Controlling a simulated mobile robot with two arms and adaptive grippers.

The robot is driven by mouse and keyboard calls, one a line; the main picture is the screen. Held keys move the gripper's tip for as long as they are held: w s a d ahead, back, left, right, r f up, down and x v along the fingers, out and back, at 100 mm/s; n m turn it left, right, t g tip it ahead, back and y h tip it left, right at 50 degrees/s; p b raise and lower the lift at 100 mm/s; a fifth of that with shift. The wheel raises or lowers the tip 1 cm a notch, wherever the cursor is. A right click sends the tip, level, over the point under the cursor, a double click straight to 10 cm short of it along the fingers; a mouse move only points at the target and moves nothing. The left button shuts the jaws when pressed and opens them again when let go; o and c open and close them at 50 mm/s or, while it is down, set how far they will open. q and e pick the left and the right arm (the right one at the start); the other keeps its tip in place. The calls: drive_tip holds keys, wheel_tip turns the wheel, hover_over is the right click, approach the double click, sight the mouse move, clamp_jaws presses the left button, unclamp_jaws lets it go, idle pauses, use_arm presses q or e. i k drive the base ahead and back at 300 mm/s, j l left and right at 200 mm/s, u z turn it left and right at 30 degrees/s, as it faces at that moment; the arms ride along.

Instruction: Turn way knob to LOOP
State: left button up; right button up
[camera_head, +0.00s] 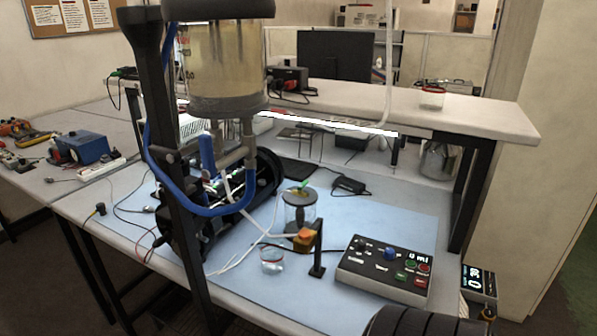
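A grey control box (385,272) with a black top panel stands on the blue mat (400,215) at the right front of the bench. Its panel carries a blue knob (390,254), small dark knobs at the left, and red and green buttons at the right. The printed labels are too small to read, so I cannot tell which is the way knob or where it points. Neither gripper is visible.
A clear tank (228,60) on a black post (178,150) with blue tubing rises at the left.

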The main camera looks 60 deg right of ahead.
sight(389, 252)
drive_tip(key=z, duration=2.5)
